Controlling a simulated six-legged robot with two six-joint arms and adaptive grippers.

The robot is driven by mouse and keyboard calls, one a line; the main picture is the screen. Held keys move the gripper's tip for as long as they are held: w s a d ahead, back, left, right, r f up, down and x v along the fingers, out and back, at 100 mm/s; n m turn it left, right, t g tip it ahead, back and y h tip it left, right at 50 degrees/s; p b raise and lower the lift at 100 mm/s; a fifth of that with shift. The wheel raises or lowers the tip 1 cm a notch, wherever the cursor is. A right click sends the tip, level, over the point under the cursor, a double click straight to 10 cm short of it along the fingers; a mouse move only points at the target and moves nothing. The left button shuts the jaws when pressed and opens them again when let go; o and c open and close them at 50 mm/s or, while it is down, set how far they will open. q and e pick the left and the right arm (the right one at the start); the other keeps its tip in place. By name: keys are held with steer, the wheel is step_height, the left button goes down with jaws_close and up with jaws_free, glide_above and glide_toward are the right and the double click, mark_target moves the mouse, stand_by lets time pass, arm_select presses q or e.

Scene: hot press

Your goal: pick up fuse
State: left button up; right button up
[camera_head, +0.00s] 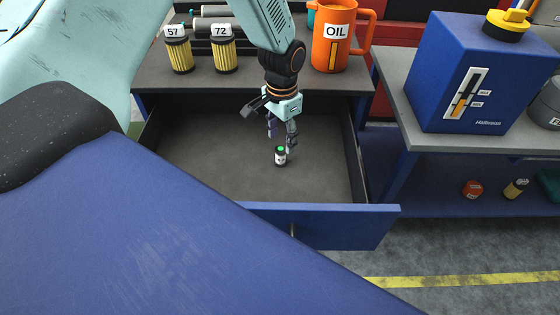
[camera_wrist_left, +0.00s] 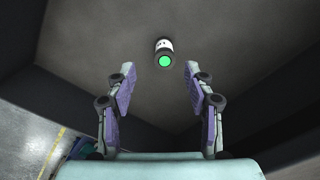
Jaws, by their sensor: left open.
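The fuse (camera_head: 280,157) is a small dark and white cylinder with a green top. It stands in the open drawer (camera_head: 210,160), on the drawer's bare floor. My left gripper (camera_head: 282,138) reaches down into the drawer just above and behind the fuse. In the left wrist view the fuse (camera_wrist_left: 164,53) shows ahead of the fingertips, between their lines. There my left gripper (camera_wrist_left: 160,82) is open with nothing between its fingers. My right gripper is not in view.
The blue drawer front (camera_head: 325,225) and side walls bound the space. Above stand two yellow filters (camera_head: 180,53) and an orange oil jug (camera_head: 335,35). A blue tank (camera_head: 470,75) sits on the bench at right. The rest of the drawer floor is clear.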

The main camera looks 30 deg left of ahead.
mark_target(281, 148)
arm_select(q)
steer(key=shift+w+a+f, duration=0.15)
steer(key=shift+w+f, duration=0.05)
steer(key=shift+f, duration=0.35)
steer(key=shift+w+f, duration=0.1)
steer(key=shift+f, duration=0.25)
steer(key=shift+s+d+f, duration=0.2)
steer(key=shift+d+f, duration=0.15)
steer(key=shift+f, duration=0.25)
steer(key=shift+s+f+b, duration=0.1)
steer(key=shift+f+b, duration=0.25)
steer(key=shift+b, duration=0.05)
steer(key=f, duration=0.2)
steer(key=a+f+b, duration=0.1)
steer(key=f, duration=0.1)
steer(key=shift+w+a, duration=0.1)
steer(key=shift+w, duration=0.15)
steer(key=shift+w+f, duration=0.1)
steer(key=shift+f, duration=0.3)
steer(key=shift+d, duration=0.2)
steer(key=shift+s+r, duration=0.2)
steer(key=shift+s, duration=0.05)
steer(key=shift+w+a+f, duration=0.1)
steer(key=shift+w+f, duration=0.05)
steer(key=shift+w, duration=0.05)
steer(key=c, duration=0.7)
steer(key=shift+s, duration=0.15)
steer(key=c, duration=0.3)
jaws_close()
